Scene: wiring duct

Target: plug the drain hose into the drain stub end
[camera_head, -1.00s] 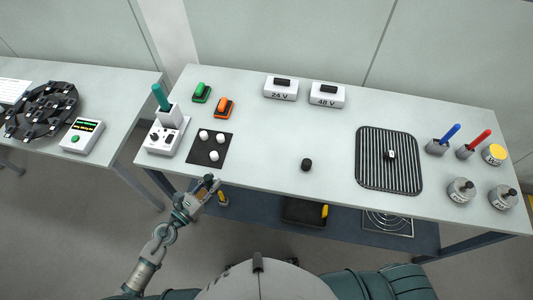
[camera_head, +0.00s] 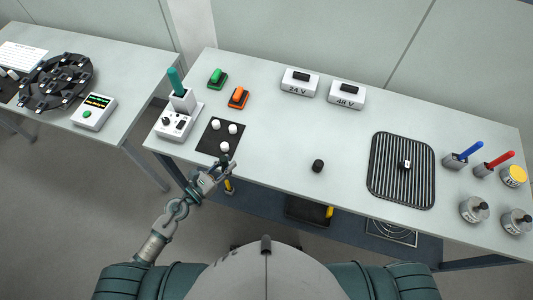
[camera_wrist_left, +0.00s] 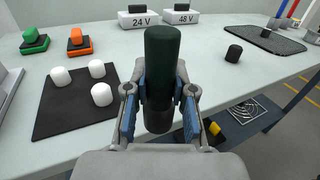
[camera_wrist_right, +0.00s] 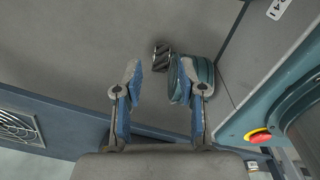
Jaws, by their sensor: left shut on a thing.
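My left gripper (camera_wrist_left: 158,105) is shut on an upright dark green cylinder with a black lower end (camera_wrist_left: 160,75). In the head view this gripper (camera_head: 227,167) is at the table's front edge, just in front of a black mat; the held cylinder is hard to make out there. My right gripper (camera_wrist_right: 160,80) is open and empty, over floor and a dark blue panel in its wrist view. I cannot identify a drain hose or a drain stub end by name in any view.
The black mat (camera_head: 208,143) holds white knobs. A black knob (camera_head: 318,166) stands on the bare middle of the table (camera_head: 275,140). A ribbed black mat (camera_head: 402,185) lies to the right. A round grille (camera_head: 391,232) and a black tray (camera_head: 305,212) are below the table.

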